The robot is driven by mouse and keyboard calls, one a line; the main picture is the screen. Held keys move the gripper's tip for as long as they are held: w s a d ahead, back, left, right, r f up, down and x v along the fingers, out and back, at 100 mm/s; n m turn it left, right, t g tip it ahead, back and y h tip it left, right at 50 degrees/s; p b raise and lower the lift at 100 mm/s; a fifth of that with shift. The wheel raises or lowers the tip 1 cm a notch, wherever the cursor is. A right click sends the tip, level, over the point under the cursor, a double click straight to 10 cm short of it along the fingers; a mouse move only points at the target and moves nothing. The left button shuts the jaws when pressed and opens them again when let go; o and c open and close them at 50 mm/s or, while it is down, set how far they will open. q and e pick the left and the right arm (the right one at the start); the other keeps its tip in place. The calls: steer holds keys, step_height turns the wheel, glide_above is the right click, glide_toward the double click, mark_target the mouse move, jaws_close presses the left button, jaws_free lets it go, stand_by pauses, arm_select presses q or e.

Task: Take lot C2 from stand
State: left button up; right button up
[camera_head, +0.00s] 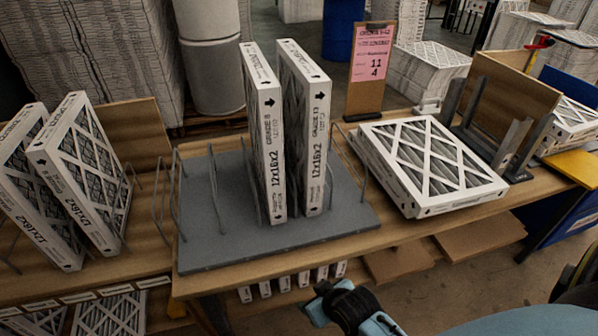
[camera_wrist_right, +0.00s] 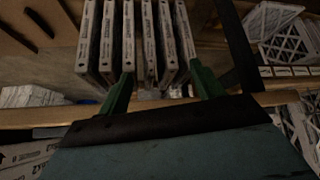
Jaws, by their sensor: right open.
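Two white-framed filters stand upright in the wire slots of a grey stand (camera_head: 225,240). The left filter (camera_head: 268,150) appears to read grade 8, 12x16x2, and the right filter (camera_head: 316,140) grade 13, 12x16x2. I cannot make out a C2 lot mark on either. My right gripper (camera_head: 325,300) is low in front of the table's front edge, apart from the stand. In the right wrist view my right gripper (camera_wrist_right: 162,88) is open, its green fingers pointing toward a row of filter edges (camera_wrist_right: 150,40) on a lower level. My left gripper is not in view.
A clipboard sign (camera_head: 370,65) stands behind. Two more filters (camera_head: 85,170) lean at left. Several filters (camera_head: 290,283) show below the table edge. Empty slots are left on the stand.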

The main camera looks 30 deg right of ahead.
steer(key=w+d+r+m+t+h+p, duration=0.1)
steer(key=w+r+t, duration=0.25)
steer(key=r, duration=0.55)
steer(key=w+d+r+m+t, duration=0.1)
steer(key=w+d+r+t, duration=0.1)
steer(key=w+r, duration=0.45)
steer(key=m+t+h+p, duration=0.2)
steer(key=t+h, duration=0.1)
steer(key=t, duration=0.2)
glide_toward(320, 120)
steer(key=x, duration=0.2)
steer(key=shift+h, duration=0.3)
steer(key=x, duration=0.7)
steer(key=shift+w+a, duration=0.1)
steer(key=shift+w, duration=0.2)
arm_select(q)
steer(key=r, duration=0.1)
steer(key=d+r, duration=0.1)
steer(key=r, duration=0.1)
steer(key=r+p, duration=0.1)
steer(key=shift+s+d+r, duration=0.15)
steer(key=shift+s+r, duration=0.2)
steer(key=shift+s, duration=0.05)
arm_select(e)
steer(key=x, duration=0.5)
steer(key=shift+w+r, duration=0.2)
steer(key=shift+w, duration=0.15)
steer(key=shift+c, duration=0.3)
